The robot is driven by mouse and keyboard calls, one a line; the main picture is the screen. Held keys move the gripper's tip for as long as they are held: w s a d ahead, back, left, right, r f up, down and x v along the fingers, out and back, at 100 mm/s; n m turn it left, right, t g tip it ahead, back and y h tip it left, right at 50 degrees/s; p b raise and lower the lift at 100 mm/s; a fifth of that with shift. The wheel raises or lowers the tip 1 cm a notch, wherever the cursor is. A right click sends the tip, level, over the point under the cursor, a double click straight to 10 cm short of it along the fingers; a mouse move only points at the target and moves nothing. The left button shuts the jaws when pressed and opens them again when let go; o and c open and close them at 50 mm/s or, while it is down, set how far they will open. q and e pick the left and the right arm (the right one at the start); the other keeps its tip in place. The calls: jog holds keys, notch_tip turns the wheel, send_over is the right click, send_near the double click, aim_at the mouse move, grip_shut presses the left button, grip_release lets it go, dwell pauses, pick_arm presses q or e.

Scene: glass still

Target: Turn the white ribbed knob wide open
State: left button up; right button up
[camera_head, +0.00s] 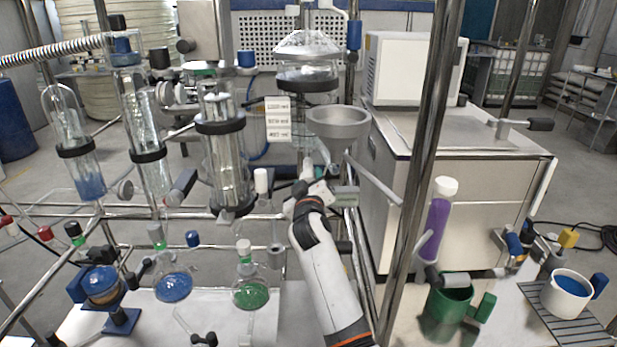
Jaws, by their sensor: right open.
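A small white knob (307,168) shows at the middle of the view, below the domed glass vessel (308,76). It is too small to make out ribs, so I cannot be sure it is the task's knob. My right gripper (308,187) is open, just below and in front of this knob, at the end of my white arm. Its fingertips are small and partly hidden by my wrist, and I cannot tell whether they touch the knob. My left gripper is not in view.
A grey funnel bowl (339,123) hangs right of the knob. A white-capped bottle (261,182) stands to the left. Steel posts (424,150) and rods surround the area. Flasks with blue (173,287) and green (251,293) contents are lower left. A purple tube (435,225) is at right.

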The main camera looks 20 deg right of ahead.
jog(key=n+p, duration=0.3)
jog(key=n, duration=0.1)
jog(key=shift+r, duration=0.2)
jog(key=shift+f+n+p, duration=0.15)
jog(key=shift+n+p, duration=0.35)
jog(key=shift+n, duration=0.4)
jog(key=shift+f, duration=0.15)
